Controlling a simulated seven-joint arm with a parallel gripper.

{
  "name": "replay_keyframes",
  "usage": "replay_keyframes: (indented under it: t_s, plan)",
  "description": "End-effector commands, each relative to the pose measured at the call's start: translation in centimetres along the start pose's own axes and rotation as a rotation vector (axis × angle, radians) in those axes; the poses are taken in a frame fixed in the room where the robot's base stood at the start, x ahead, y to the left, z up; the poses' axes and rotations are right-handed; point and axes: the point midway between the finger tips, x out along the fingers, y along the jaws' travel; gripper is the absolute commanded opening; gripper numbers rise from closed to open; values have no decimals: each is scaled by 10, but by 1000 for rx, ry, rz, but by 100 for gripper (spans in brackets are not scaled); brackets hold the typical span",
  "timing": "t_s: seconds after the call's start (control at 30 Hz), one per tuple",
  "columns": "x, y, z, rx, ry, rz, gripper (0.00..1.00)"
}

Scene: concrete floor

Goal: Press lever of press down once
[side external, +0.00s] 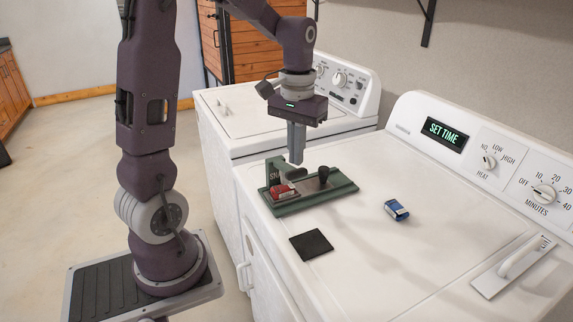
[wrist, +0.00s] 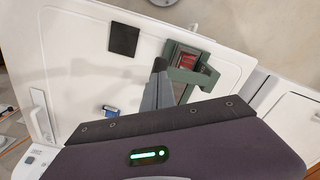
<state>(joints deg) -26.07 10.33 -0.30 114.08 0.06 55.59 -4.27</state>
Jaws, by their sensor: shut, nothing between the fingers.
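The press (side external: 312,192) is a green base with an upright green frame, standing on the white dryer top near its left edge. A red block (side external: 283,191) sits in it at the front left. A dark knob, which looks like the lever's end (side external: 323,174), stands at the right of the base. My gripper (side external: 296,160) is shut and points down just above the press, between the green frame and the dark knob. In the wrist view the press (wrist: 193,66) is partly hidden behind my fingers (wrist: 160,68), and the knob is not visible. I cannot tell whether the fingertips touch the press.
A black square pad (side external: 311,245) lies in front of the press. A small blue object (side external: 396,210) lies to its right. The dryer's control panel (side external: 480,150) rises behind, and a washer (side external: 265,115) stands at the left. The dryer top between them is clear.

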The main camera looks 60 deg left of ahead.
Motion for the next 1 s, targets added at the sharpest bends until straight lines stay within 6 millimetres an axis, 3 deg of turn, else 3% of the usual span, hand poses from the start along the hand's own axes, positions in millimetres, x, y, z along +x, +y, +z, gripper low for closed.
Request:
replay_keyframes:
  t_s: [1.0]
  plan:
    - [29,0,0,0,-2,0,0]
